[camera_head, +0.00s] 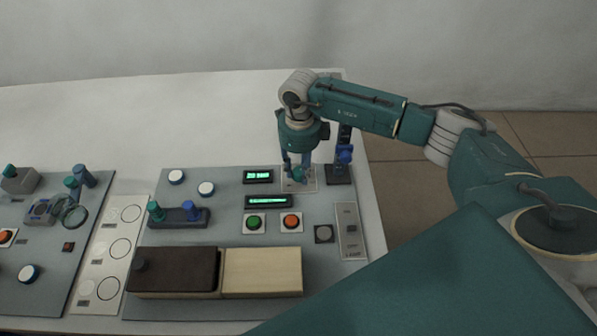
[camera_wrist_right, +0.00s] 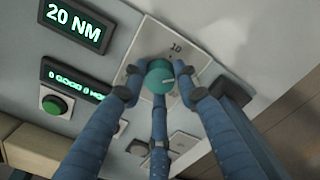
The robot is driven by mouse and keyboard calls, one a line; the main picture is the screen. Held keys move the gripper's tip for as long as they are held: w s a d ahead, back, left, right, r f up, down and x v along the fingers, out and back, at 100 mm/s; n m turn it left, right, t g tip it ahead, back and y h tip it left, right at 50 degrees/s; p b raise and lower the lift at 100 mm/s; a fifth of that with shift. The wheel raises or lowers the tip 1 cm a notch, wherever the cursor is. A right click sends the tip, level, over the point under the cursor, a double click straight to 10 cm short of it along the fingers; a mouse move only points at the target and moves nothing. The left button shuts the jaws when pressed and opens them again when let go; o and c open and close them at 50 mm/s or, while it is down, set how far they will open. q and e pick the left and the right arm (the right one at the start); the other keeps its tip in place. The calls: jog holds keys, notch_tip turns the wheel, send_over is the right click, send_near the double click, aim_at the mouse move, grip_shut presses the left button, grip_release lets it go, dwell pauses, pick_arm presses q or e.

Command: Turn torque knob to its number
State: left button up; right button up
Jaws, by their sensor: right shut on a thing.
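The torque knob (camera_wrist_right: 160,74) is a round teal knob on a light plate (camera_wrist_right: 143,42), with a short pale pointer line on its top. The number 10 is printed on the plate beyond it, and the other markings are hidden or too small to read. My right gripper (camera_head: 297,174) points down at the plate, and its blue fingers are closed around the knob, as the right wrist view shows. The green-lit torque display (camera_wrist_right: 75,23) reads 20 NM. In the head view, the display (camera_head: 258,176) is just left of the knob. My left gripper is not in view.
A second lit display (camera_head: 268,201) lies below, then a green button (camera_head: 254,222) and a red-orange button (camera_head: 291,222). A dark stand with a blue part (camera_head: 344,155) is close right of my gripper. A dark-and-cream box (camera_head: 262,272) lies at the panel's front.

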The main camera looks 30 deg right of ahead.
jog(key=m, duration=0.2)
jog(key=m+b, duration=0.1)
jog(key=shift+s+d+f+m, duration=0.1)
jog(key=shift+d+f+m, duration=0.1)
jog(key=shift+m, duration=0.2)
jog(key=m+b, duration=0.1)
jog(key=m, duration=0.2)
jog(key=shift+s+m, duration=0.1)
jog(key=shift+m, duration=0.2)
jog(key=m, duration=0.4)
jog(key=shift+a+b, duration=0.2)
jog(key=shift+b, duration=0.1)
jog(key=shift+s+a+m, duration=0.1)
jog(key=shift+a+m, duration=0.05)
jog(key=shift+m, duration=1.55)
jog(key=shift+f, duration=0.1)
jog(key=o, duration=1.1)
jog(key=shift+o, duration=0.3)
jog(key=shift+a+r, duration=0.1)
jog(key=shift+r, duration=0.1)
